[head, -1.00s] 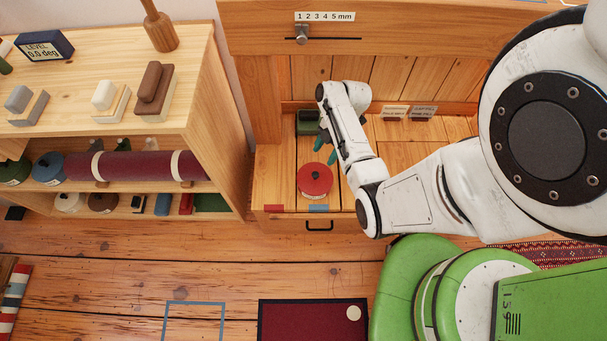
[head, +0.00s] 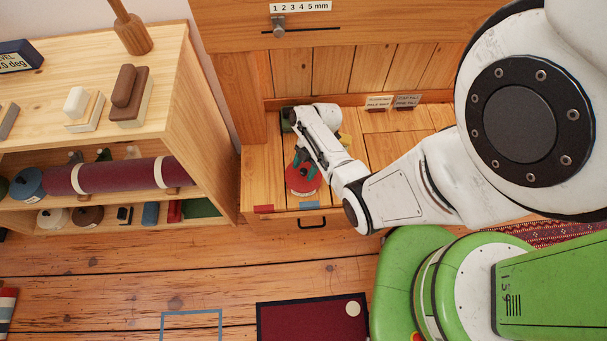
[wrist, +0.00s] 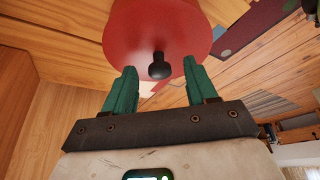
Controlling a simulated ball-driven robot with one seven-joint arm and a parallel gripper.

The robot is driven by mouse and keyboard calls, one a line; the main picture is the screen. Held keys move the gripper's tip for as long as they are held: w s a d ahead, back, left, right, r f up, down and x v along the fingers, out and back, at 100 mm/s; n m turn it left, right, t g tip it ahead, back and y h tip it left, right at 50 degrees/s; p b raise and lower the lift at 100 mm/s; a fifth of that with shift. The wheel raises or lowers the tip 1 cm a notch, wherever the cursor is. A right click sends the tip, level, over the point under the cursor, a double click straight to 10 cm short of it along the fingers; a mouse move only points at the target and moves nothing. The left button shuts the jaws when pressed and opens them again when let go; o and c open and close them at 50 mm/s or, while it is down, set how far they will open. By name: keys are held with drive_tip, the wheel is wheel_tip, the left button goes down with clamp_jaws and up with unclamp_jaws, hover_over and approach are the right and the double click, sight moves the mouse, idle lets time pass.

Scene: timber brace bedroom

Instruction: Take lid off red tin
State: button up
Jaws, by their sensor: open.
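The red tin (head: 303,180) stands on the low wooden cabinet ledge in the head view, partly covered by my gripper and forearm. In the wrist view its round red lid (wrist: 145,28) fills the top, with a dark knob (wrist: 159,67) on it. My gripper (wrist: 165,78) has two green fingers, open and apart. The knob lies between the fingertips in the picture. I cannot tell whether either finger touches it. In the head view the gripper (head: 302,158) is right at the tin's lid.
A dark green tin (head: 288,117) stands behind, partly hidden by my arm. Red (head: 264,209) and blue (head: 310,205) patches mark the front edge, above a drawer handle (head: 312,222). A shelf (head: 215,130) stands at left.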

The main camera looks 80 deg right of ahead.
drive_tip(key=shift+c, duration=0.5)
clamp_jaws()
